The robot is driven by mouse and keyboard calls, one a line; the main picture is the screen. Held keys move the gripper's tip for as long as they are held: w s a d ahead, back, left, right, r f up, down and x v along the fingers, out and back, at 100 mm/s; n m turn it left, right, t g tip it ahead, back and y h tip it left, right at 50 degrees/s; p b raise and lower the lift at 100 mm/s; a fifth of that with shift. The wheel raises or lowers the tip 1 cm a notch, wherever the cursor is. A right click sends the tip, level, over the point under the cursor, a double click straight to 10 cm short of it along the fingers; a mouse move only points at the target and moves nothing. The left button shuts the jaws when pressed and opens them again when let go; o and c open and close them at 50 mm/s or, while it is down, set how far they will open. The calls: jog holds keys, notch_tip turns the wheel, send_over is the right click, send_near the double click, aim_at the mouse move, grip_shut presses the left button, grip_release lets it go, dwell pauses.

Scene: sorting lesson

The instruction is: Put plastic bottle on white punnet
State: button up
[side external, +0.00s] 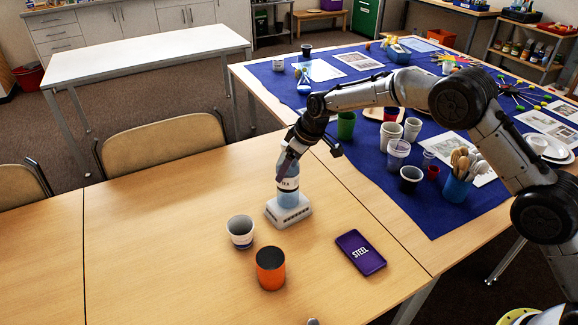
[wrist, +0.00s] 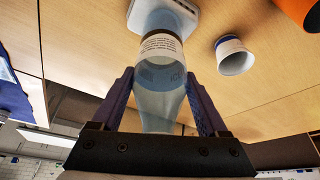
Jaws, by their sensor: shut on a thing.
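The plastic bottle (side external: 288,192) is pale blue and clear, with a white printed label, and it is upright. My gripper (side external: 289,157) is shut on its upper part from above. In the wrist view my two fingers (wrist: 158,78) lie on either side of the bottle (wrist: 160,103). The white punnet (side external: 290,216) sits on the wooden table directly under the bottle; its edge also shows in the wrist view (wrist: 188,10). The bottle's base is at the punnet's top, but I cannot tell whether it rests there or hangs just above.
A white cup with a dark band (side external: 240,233) and an orange can with a dark top (side external: 270,270) stand in front of the punnet. Cups crowd the blue cloth (side external: 415,213) behind. The table's left is clear.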

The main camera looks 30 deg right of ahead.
jog(key=o, duration=1.2)
jog(key=shift+f, duration=0.15)
jog(key=v, duration=1.2)
jog(key=shift+r, duration=0.25)
jog(key=shift+d, duration=0.1)
jog(key=s+d+r+m, duration=0.1)
jog(key=s+d+r, duration=0.25)
jog(key=s, duration=0.25)
jog(key=s+d+r+m+h, duration=0.1)
jog(key=s+d+r, duration=0.1)
jog(key=s+r, duration=0.4)
jog(key=s+d+r+m, duration=0.1)
jog(key=s+d+r, duration=0.2)
jog(key=s, duration=0.4)
jog(key=s+d+f+m, duration=0.1)
jog(key=s+d+f, duration=0.1)
jog(key=s, duration=0.9)
jog(key=s+d+f+m+t+h, duration=0.1)
jog(key=s+d+f+m, duration=0.1)
jog(key=s, duration=1)
jog(key=shift+s+d+f+t, duration=0.15)
jog(key=shift+d+f+t, duration=0.15)
jog(key=shift+d+f, duration=0.5)
